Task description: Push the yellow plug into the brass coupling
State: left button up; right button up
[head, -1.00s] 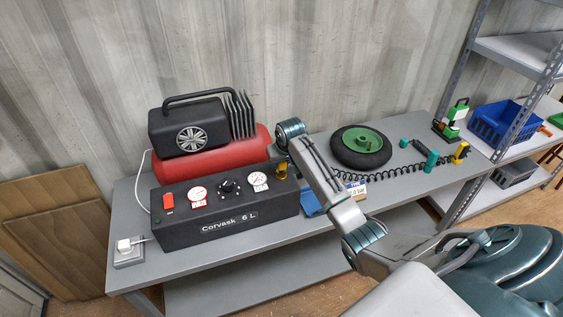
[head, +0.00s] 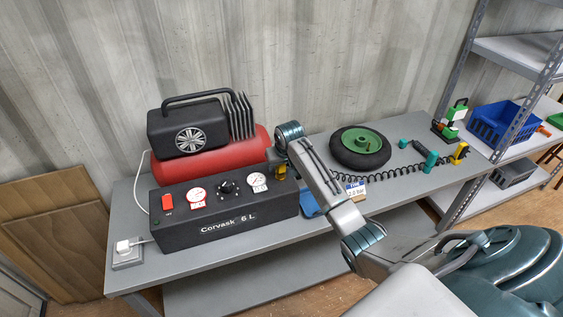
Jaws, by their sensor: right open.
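The brass coupling (head: 281,171) sits at the right end of the black compressor panel (head: 220,232), just under the wrist of my right arm. My right gripper (head: 277,155) is at the end of that arm, close to the coupling; its fingers are mostly hidden, and it is open. I cannot make out the yellow plug separately; it may be hidden at the coupling or behind my arm. A black coiled hose (head: 382,175) runs along the bench from the right and disappears behind my forearm. My left gripper is out of view.
The red-tank compressor (head: 210,163) stands behind the panel. A green-hubbed wheel (head: 361,141), a teal and black hand tool (head: 430,161) and a yellow holder (head: 459,153) are to the right. A blue item (head: 309,204) and a pressure card (head: 356,189) lie near my forearm. The bench front (head: 190,262) is clear.

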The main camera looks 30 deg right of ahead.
jog(key=b+v, duration=0.3)
jog(key=v, duration=0.7)
jog(key=shift+s+r+b, duration=0.2)
jog(key=shift+r+b, duration=0.05)
jog(key=shift+b, duration=0.1)
